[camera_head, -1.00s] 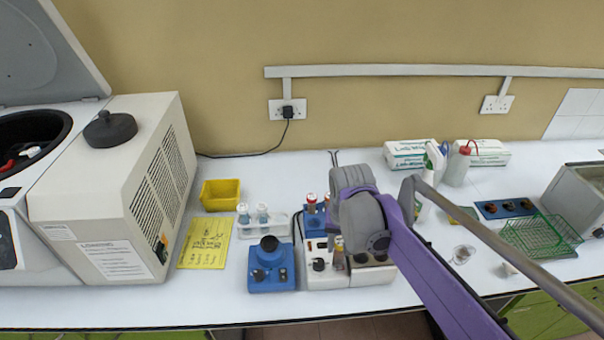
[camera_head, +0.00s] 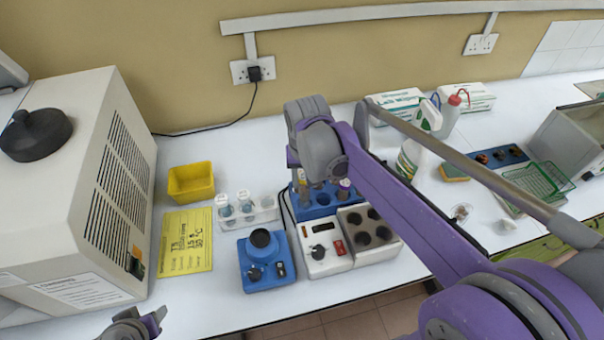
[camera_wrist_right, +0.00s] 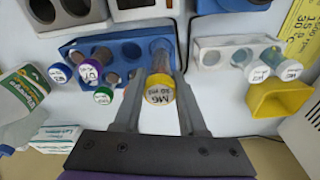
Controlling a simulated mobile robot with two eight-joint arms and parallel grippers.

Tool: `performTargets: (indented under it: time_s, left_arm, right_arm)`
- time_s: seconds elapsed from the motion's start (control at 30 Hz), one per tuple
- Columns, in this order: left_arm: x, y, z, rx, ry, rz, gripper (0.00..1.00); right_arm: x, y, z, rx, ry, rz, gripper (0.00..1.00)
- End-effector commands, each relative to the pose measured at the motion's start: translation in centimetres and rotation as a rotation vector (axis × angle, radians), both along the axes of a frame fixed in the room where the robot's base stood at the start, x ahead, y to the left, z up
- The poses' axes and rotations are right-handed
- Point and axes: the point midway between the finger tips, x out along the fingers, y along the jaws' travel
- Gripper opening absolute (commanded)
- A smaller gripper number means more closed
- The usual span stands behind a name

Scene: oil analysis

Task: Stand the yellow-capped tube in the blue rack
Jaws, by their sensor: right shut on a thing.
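The yellow-capped tube (camera_wrist_right: 160,85), with "MG" lettering on its cap, is between the fingers of my right gripper (camera_wrist_right: 160,100), which is shut on it. In the right wrist view its lower end overlaps one end of the blue rack (camera_wrist_right: 128,38); I cannot tell whether it is inside a hole. In the head view my right gripper (camera_head: 299,182) is over the left part of the blue rack (camera_head: 322,210), mostly hidden by my arm. Other capped tubes (camera_wrist_right: 102,55) stand in the rack's other end. Part of my left gripper (camera_head: 135,326) shows at the bottom left.
A white heater block (camera_head: 325,262) with dark wells and a blue mixer (camera_head: 267,275) stand in front of the rack. A white rack (camera_head: 266,215) with two tubes, a yellow bin (camera_head: 191,182) and a yellow note (camera_head: 185,243) are to the left. Bottles (camera_head: 410,155) stand right.

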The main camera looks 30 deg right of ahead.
Motion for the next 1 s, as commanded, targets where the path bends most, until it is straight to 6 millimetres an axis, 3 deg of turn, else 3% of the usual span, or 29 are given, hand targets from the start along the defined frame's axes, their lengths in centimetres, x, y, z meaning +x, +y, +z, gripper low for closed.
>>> performTargets:
  time_s: [0.53,0.97,1.0]
  left_arm:
    - [-1.8,0.0,-3.9,0.000,0.035,0.000,0.50]
    - [-1.9,0.0,-4.3,0.000,0.037,0.000,0.50]
    - [-1.9,0.0,-4.3,0.000,0.037,0.000,0.50]
  right_arm:
    - [-0.1,0.0,-5.2,0.000,0.002,0.000,0.00]
    - [0.0,0.0,-5.7,0.000,-0.001,0.000,0.00]
    - [0.0,0.0,-5.6,0.000,-0.001,0.000,0.48]
